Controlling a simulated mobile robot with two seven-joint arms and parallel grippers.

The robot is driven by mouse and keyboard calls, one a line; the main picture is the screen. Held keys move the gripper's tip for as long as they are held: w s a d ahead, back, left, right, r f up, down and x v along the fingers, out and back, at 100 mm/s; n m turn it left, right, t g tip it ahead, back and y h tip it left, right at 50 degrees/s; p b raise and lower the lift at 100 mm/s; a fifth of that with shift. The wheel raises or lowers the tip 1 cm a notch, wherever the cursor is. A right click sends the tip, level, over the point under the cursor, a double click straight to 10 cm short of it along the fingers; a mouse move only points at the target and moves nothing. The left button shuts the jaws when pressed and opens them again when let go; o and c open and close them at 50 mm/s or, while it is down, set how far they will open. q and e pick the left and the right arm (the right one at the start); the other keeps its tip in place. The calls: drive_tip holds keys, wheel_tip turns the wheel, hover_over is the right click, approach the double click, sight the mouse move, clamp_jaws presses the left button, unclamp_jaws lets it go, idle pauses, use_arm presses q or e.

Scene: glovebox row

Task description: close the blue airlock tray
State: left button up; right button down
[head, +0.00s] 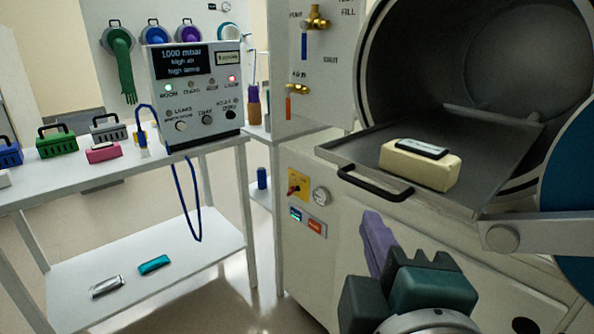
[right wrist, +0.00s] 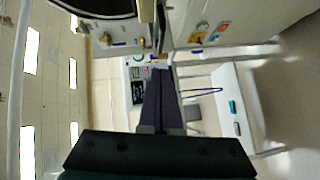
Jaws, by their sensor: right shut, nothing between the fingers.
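The airlock tray (head: 362,157) is a grey sliding tray with a black bar handle (head: 374,184) on its front. It sticks out of the round airlock chamber opening (head: 425,60). The airlock's round blue door (head: 572,160) stands swung open at the right edge. A pale yellow block with a dark-topped piece (head: 420,165) lies on the tray. My right gripper (head: 372,218) has purple fingers, shut and empty. It shows just below the handle in the head view, apart from it in the picture. In the right wrist view the closed fingers (right wrist: 159,75) hide what lies behind them. My left gripper is not in view.
The door's pale hinge arm (head: 540,232) reaches across near the tray's right front corner. A white bench (head: 125,172) with a control box (head: 196,95), small coloured baskets and a blue cable stands at the left. The floor between bench and airlock cabinet is clear.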

sight(377, 193)
drive_tip(key=w+d, duration=0.1)
drive_tip(key=w, duration=0.1)
drive_tip(key=w+d+f, duration=0.1)
drive_tip(key=w, duration=0.3)
drive_tip(key=shift+w+d+f+p, duration=0.15)
drive_tip(key=shift+d+p, duration=0.2)
drive_tip(key=shift+d, duration=0.05)
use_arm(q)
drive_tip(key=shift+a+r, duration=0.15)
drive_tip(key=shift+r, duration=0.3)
use_arm(e)
drive_tip(key=shift+w+d+f, duration=0.15)
drive_tip(key=shift+w+d, duration=0.15)
drive_tip(key=shift+d, duration=0.05)
